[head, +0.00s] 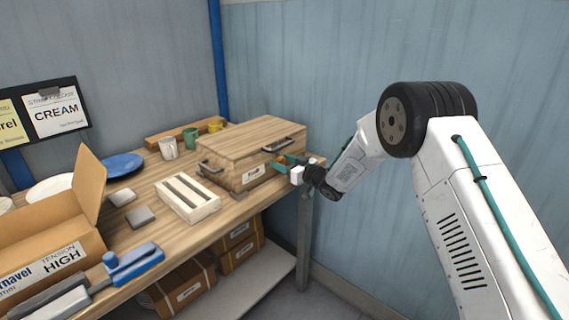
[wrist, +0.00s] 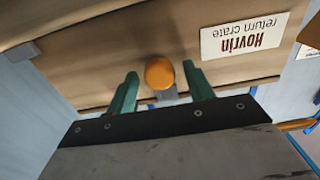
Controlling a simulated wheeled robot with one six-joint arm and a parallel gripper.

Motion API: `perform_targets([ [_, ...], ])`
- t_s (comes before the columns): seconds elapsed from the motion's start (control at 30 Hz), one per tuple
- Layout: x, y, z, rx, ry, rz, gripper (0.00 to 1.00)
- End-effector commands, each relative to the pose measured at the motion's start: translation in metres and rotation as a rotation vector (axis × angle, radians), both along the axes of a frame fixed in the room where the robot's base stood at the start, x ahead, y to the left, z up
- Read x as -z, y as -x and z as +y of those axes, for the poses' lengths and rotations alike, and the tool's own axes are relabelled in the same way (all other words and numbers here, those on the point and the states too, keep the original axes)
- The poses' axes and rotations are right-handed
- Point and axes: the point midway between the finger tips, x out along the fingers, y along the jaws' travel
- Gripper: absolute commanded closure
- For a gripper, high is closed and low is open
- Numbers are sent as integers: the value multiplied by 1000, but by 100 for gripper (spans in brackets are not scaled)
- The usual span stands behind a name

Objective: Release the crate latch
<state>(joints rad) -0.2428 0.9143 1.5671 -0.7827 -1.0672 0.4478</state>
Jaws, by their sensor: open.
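The wooden crate (head: 238,142) stands shut on the workbench. In the wrist view its front (wrist: 105,50) carries a "Hovrin return crate" label (wrist: 245,37), seen upside down. A round orange knob (wrist: 159,73) on a grey stem, seemingly the latch, sits by the crate's lower edge in that view. My gripper (head: 283,163) is at the crate's front right. Its two green fingers are apart, one on either side of the knob, with gaps visible. The head view barely shows the knob behind the fingers.
A slatted white wooden block (head: 188,198) lies left of the crate. Cups (head: 168,148), a blue plate (head: 121,165), an open cardboard box (head: 50,228) and a blue-handled tool (head: 135,262) are also on the bench. The blue wall (head: 330,80) is close behind my arm.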

Motion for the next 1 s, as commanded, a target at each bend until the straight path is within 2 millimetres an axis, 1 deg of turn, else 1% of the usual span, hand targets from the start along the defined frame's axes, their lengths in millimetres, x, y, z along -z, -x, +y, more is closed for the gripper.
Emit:
perform_targets([
  [0.07, 0, 0, 0, 0, 0, 0, 48],
  [0.17, 0, 0, 0, 0, 0, 0, 73],
  [0.2, 0, 0, 0, 0, 0, 0, 84],
  [0.23, 0, 0, 0, 0, 0, 0, 90],
  [0.47, 0, 0, 0, 0, -5, 6, 90],
  [0.67, 0, 0, -1, 0, -41, 53, 90],
  [0.87, 0, 0, -1, 0, -123, 158, 90],
  [1.0, 0, -1, -1, 0, -200, 257, 90],
])
